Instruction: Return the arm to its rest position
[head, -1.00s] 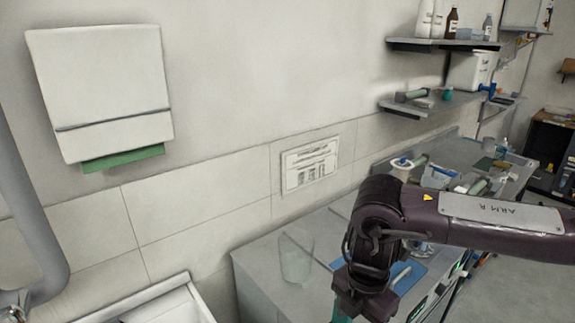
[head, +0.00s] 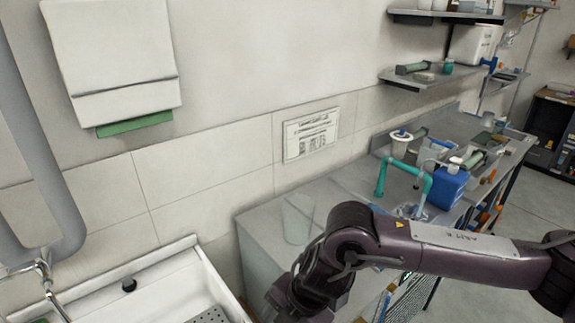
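My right arm (head: 445,250), dark purple with a label plate, comes in from the right and crosses in front of the grey bench. Its elbow or wrist joint (head: 350,235) bends down toward the bottom edge, near the sink's right side. The fingers of the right gripper are below the frame or hidden behind the arm. My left arm and gripper do not show.
The bench (head: 265,240) carries a clear beaker (head: 297,220), a teal pipe frame (head: 405,166) and a blue container (head: 448,188). A white sink (head: 165,295) lies at lower left. Shelves (head: 430,78) and a dispenser (head: 110,60) hang on the wall.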

